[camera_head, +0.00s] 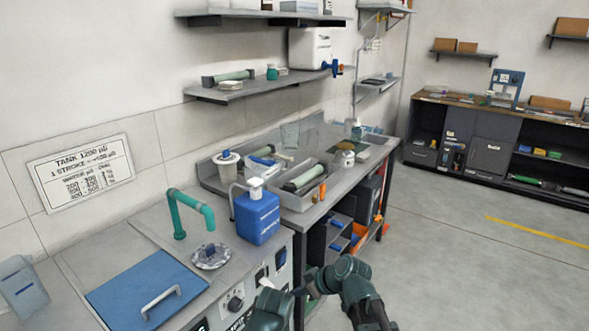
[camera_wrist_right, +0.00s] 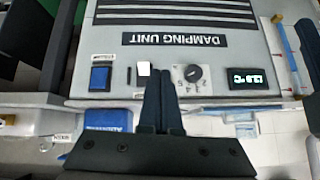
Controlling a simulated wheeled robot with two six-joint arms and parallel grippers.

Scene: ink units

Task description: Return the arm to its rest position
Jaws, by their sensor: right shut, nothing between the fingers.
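My right gripper shows in the right wrist view (camera_wrist_right: 160,78), its two dark fingers together and nothing between them. It is in front of the control panel of the damping unit (camera_wrist_right: 240,45), seen upside down, with the fingertips between a white switch (camera_wrist_right: 143,68) and a round knob (camera_wrist_right: 190,74). I cannot tell whether they touch the panel. In the head view my right arm (camera_head: 355,283) is at the bottom centre, beside the unit's front; its fingers are hard to make out there. My left gripper is not in view.
On the counter are a blue lid with a handle (camera_head: 146,296), a green tap (camera_head: 188,207), a blue jug (camera_head: 257,218) and a grey tray (camera_head: 300,203). A dark open shelf (camera_head: 330,240) is beside the unit. The floor at the right (camera_head: 470,270) is clear.

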